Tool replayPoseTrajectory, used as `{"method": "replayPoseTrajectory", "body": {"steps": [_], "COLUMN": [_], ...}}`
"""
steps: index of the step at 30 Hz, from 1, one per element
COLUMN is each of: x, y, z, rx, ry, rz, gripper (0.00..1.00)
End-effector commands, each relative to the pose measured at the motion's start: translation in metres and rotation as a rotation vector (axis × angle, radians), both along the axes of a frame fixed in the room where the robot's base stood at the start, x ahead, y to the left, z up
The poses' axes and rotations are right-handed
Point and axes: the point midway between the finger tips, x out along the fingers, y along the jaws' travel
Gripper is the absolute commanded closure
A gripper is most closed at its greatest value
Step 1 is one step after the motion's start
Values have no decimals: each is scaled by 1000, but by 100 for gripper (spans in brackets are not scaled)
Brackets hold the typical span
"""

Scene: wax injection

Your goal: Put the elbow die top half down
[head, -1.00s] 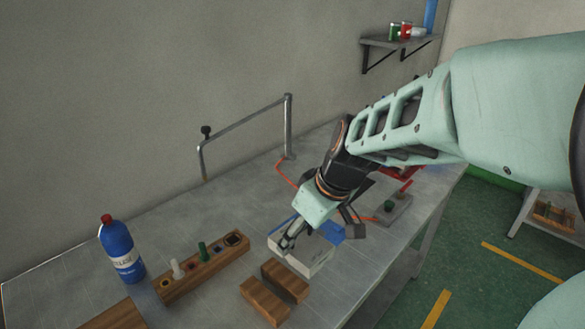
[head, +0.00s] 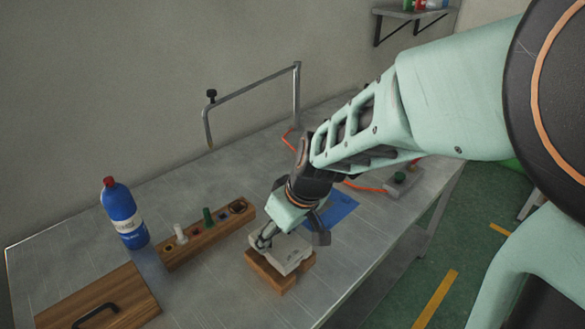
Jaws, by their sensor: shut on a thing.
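The elbow die top half, a light grey block (head: 292,254), is in my gripper (head: 264,241), whose fingers are shut on its left side. The block is over two brown wooden blocks (head: 270,276) and hides most of them. I cannot tell whether it touches them or hangs just above. Its underside is hidden, and my wrist covers part of its far side.
A blue mat (head: 338,208) lies bare behind the block. A wooden rack (head: 218,232) with small pegs, a blue bottle (head: 124,214) and a wooden board with a black handle (head: 100,303) stand to the left. A metal frame (head: 254,88) rises behind. A control box (head: 402,183) sits at right.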

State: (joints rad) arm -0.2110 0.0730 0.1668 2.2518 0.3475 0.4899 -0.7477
Motion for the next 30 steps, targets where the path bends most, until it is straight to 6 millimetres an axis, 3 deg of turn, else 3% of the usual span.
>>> {"method": "replayPoseTrajectory", "body": {"steps": [24, 25, 30], "x": [1, 0, 0], "y": [1, 0, 0], "z": [-9, -10, -10], "rx": [2, 0, 0], "ry": [-4, -1, -1], "rz": [0, 1, 1], "gripper": [92, 38, 24]}}
